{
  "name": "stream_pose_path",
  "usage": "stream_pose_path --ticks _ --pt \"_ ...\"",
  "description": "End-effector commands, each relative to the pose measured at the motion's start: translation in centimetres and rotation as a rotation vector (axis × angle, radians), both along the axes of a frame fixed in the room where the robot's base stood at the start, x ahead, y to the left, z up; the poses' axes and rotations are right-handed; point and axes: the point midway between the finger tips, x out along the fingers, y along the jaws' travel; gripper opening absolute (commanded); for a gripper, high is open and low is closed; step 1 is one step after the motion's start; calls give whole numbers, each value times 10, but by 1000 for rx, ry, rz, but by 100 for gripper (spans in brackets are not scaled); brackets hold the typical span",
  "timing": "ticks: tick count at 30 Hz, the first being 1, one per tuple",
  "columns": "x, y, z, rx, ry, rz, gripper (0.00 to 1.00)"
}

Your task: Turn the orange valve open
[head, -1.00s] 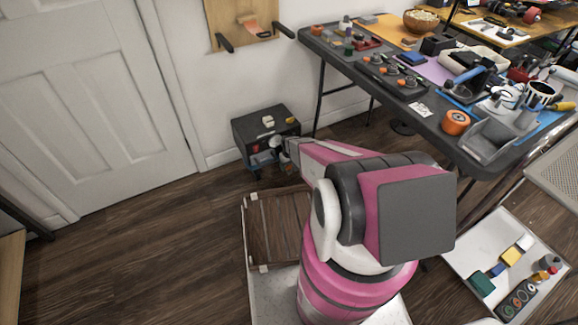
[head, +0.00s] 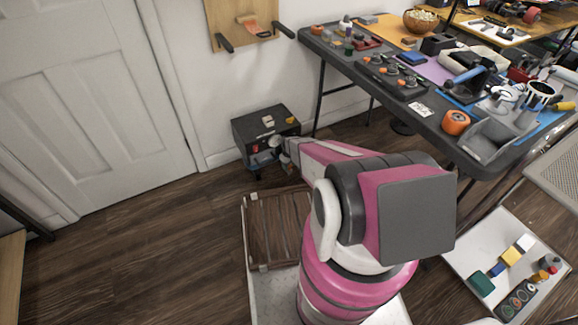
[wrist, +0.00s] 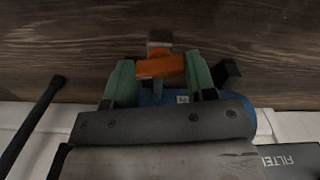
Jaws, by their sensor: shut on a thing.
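The orange valve handle (wrist: 160,67) shows in the upper middle of the wrist view, in front of a grey metal stem. My gripper (wrist: 160,78) has its green fingers on either side of the handle and is shut on it. A blue part (wrist: 180,97) with a small white label lies just behind the fingers, partly hidden by the gripper's grey body. In the head view, my gripper is at the front of a low black box (head: 262,128) by the wall. My arm hides most of the handle there.
A dark surface lettered "FILTE" (wrist: 275,160) fills the wrist view's lower right. The long worktable (head: 440,118), crowded with tools, stands to the right of the box. A white door (head: 85,105) is at left. The wooden floor (head: 150,240) between is clear.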

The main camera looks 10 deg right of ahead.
Motion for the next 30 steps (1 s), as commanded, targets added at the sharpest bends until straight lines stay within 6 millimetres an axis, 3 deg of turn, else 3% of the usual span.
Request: stream_pose_path --ticks 30 --pt "0 0 1 1 -1 959 27"
